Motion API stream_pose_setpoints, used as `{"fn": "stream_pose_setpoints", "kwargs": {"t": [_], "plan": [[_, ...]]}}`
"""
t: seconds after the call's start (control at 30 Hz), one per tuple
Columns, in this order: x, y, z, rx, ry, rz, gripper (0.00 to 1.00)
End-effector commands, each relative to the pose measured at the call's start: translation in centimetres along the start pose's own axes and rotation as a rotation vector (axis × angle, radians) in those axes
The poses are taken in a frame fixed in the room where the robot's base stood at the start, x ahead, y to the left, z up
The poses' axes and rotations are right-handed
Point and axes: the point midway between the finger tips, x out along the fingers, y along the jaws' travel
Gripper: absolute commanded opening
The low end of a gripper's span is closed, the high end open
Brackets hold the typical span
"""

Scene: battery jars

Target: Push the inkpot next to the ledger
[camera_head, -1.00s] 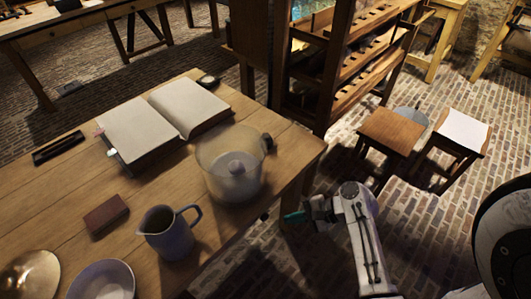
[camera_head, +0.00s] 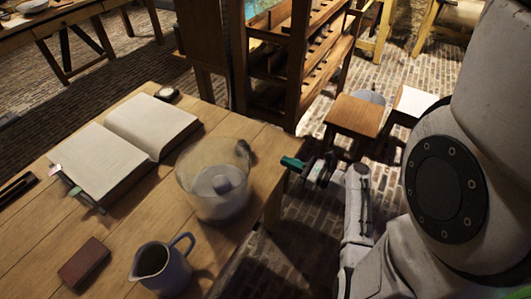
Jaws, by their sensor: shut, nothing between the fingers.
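The ledger appears to be the thick open book (camera_head: 130,145) with blank pages, lying on the wooden table with coloured tabs at its left edge. A small dark object (camera_head: 246,151), which may be the inkpot, stands at the right side of the clear glass jar, partly overlapped by it. The jar stands between it and the book. My gripper (camera_head: 291,163) has green fingertips, is shut and empty, and shows at the table's right corner, to the right of the dark object and apart from it in the picture. Its height over the table is hard to tell.
The glass jar (camera_head: 213,185) holds a pale inner piece. A blue-grey jug (camera_head: 160,268) and a brown block (camera_head: 83,262) are at the front. A small round item (camera_head: 167,94) lies beyond the book. A wooden rack (camera_head: 300,60) and stools (camera_head: 353,115) stand beyond the table.

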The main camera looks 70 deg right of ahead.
Motion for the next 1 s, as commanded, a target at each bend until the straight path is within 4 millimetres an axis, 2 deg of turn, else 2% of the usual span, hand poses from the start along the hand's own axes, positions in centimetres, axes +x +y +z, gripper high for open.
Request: {"fn": "stream_pose_setpoints", "kwargs": {"t": [0.6, 0.8, 1.0], "plan": [[11.1, 0.2, 0.1, -0.006, 0.002, 0.007, 0.0], [12.9, 0.2, 0.0, -0.005, 0.003, 0.006, 0.0], [13.4, 0.2, 0.0, -0.006, 0.003, 0.006, 0.0]]}}
